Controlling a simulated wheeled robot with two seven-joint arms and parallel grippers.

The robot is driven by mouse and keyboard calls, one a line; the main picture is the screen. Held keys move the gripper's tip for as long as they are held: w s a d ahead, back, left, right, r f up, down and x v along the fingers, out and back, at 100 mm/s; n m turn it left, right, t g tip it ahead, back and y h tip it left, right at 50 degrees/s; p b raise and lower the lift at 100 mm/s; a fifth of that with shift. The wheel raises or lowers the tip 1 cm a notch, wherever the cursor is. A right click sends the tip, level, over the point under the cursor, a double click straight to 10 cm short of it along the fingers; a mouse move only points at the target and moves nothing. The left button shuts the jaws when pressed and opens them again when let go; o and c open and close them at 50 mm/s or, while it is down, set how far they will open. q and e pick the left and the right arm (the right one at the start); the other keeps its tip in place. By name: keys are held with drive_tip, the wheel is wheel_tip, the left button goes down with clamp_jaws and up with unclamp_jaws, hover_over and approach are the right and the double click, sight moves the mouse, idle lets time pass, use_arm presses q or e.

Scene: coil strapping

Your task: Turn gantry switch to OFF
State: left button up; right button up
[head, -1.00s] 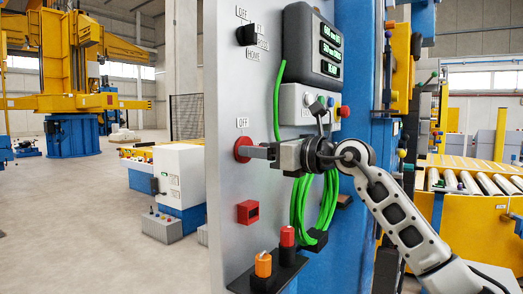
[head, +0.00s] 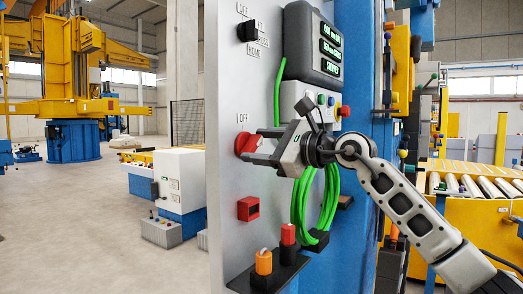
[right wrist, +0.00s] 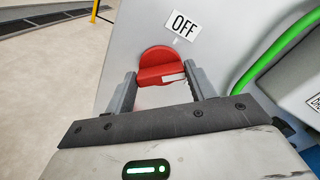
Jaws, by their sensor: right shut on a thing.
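A red rotary switch (head: 242,142) sits on the grey panel face in the head view, under an OFF label (head: 244,118). It also shows in the right wrist view (right wrist: 160,58), with its OFF label (right wrist: 184,26) just above it. My right gripper (head: 255,146) reaches it from the right, its two fingers seen one above the other. In the right wrist view the gripper (right wrist: 160,74) has a finger on each side of the switch handle, shut on it. The handle lies nearly crosswise between the fingers there. My left gripper is not in view.
A black selector (head: 247,31) with OFF and HOME labels is higher on the panel. A display box (head: 312,44) and push buttons (head: 326,100) are to the right. Below are a green cable coil (head: 318,205), a small red box (head: 248,209) and a shelf with orange and red items (head: 268,275).

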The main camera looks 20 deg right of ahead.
drive_tip(key=shift+f+n, duration=0.1)
drive_tip(key=shift+n, duration=0.8)
drive_tip(key=n+b, duration=0.1)
drive_tip(key=n, duration=0.2)
drive_tip(key=shift+n, duration=0.3)
drive_tip(key=n, duration=0.3)
drive_tip(key=shift+f+b, duration=0.1)
drive_tip(key=shift+b, duration=0.3)
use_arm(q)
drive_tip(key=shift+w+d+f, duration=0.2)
use_arm(e)
drive_tip(key=shift+n, duration=0.7)
drive_tip(key=o, duration=1)
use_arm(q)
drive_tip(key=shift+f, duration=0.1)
